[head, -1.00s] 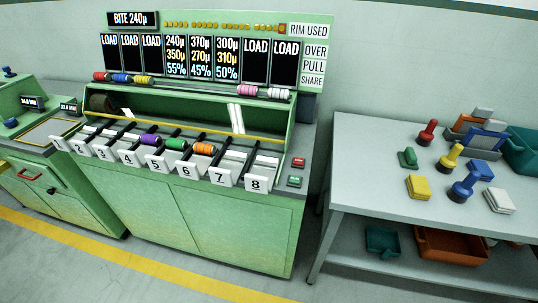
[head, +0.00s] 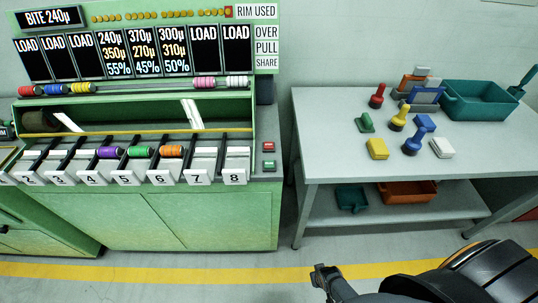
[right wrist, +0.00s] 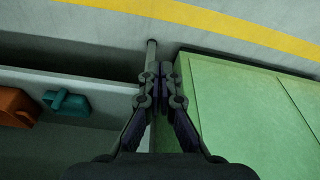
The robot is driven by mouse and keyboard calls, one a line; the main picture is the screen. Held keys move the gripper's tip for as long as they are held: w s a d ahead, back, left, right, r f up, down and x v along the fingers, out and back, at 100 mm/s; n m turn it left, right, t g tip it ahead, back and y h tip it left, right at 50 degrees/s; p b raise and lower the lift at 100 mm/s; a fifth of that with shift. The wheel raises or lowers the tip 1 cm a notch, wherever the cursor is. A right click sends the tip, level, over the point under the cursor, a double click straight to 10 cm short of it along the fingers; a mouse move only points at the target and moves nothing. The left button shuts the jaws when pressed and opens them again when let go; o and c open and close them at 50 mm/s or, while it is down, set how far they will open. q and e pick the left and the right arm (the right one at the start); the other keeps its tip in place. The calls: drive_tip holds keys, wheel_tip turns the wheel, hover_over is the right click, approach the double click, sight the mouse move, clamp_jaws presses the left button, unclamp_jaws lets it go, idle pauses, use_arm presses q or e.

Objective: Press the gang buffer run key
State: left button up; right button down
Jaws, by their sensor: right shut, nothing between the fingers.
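The green gang buffer machine (head: 150,215) stands at the left in the head view, with numbered lanes 1 to 8 along its front. At the right end of its ledge are a red key (head: 268,147) and, below it, a green key (head: 268,166); their lettering is too small to read. My right gripper (head: 319,272) is low in front of the machine's right end, well apart from the keys. In the right wrist view the gripper (right wrist: 160,72) is shut and empty, with the green cabinet side (right wrist: 230,105) to its right. My left gripper is out of view.
A grey table (head: 330,150) stands right of the machine, holding coloured stamps, pads and a teal bin (head: 480,105). Teal and orange bins (head: 407,192) sit on its lower shelf. The floor in front, with a yellow line (head: 200,272), is clear.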

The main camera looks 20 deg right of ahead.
drive_tip(key=w+a+r+m+t+y+p, duration=0.1)
drive_tip(key=w+r+p, duration=0.2)
drive_tip(key=w+r, duration=0.6)
drive_tip(key=w+a+r+t+p, duration=0.15)
drive_tip(key=w+r+p, duration=0.35)
drive_tip(key=r, duration=0.7)
wheel_tip(320, 180, up, 30)
drive_tip(key=m+t+y+p, duration=0.3)
drive_tip(key=p, duration=0.3)
hover_over(271, 165)
drive_tip(key=shift+w, duration=0.1)
drive_tip(key=shift+f, duration=0.1)
wheel_tip(271, 165, down, 7)
drive_tip(key=b, duration=0.7)
drive_tip(key=shift+b, duration=0.3)
drive_tip(key=shift+f+b, duration=0.4)
drive_tip(key=shift+f, duration=0.45)
